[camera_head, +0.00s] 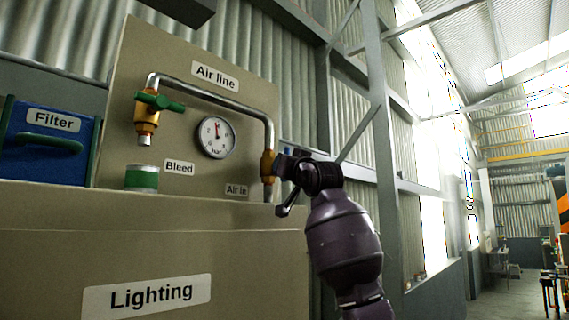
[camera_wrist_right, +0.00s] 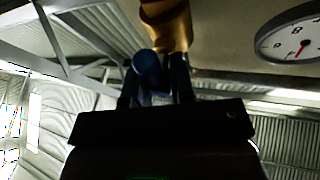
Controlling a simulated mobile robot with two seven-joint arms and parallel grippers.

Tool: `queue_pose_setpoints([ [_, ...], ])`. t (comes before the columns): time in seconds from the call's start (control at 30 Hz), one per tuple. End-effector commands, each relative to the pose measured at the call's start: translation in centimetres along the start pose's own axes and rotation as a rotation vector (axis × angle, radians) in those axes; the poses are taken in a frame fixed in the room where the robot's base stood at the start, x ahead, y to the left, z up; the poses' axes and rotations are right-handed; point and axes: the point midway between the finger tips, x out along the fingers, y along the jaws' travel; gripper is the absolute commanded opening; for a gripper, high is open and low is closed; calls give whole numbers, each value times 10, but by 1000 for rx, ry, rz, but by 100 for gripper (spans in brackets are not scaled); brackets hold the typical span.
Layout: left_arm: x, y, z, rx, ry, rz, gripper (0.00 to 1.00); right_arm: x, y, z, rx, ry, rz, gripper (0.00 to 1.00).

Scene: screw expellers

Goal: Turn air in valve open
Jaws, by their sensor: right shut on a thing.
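The air in valve is a brass body (camera_head: 267,166) on the right end of the bent metal pipe, above the "Air in" label (camera_head: 237,190). My right gripper (camera_head: 285,172) is at the valve, coming from its right side. In the right wrist view, the brass body (camera_wrist_right: 168,25) is at the top, and a blue handle (camera_wrist_right: 148,70) sits between the fingers of my right gripper (camera_wrist_right: 160,85). The gripper is shut on this blue handle. In the head view the gripper and wrist hide most of the handle. My left gripper is not in view.
A pressure gauge (camera_head: 216,137) is left of the valve. A brass bleed valve with a green handle (camera_head: 160,102) hangs above a green and white container (camera_head: 142,178). A blue filter box (camera_head: 48,143) stands at far left. Right of my arm is open hall space.

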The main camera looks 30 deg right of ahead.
Motion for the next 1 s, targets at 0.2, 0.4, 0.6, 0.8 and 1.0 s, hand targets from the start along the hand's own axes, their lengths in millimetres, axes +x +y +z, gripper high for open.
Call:
queue_pose_setpoints([
  [0.2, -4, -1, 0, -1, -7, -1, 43, 0, 3, -4, -95, 31, -32, 0],
  [0.4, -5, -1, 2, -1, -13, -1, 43, 0, 3, -5, -133, 47, -49, 0],
  [0.6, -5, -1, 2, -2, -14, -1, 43, 0, 3, -6, -145, 53, -53, 0],
  [0.8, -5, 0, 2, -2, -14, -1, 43, -1, 3, -7, -145, 54, -53, 0],
  [1.0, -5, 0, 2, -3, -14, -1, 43, -1, 2, -6, -143, 53, -54, 43],
])
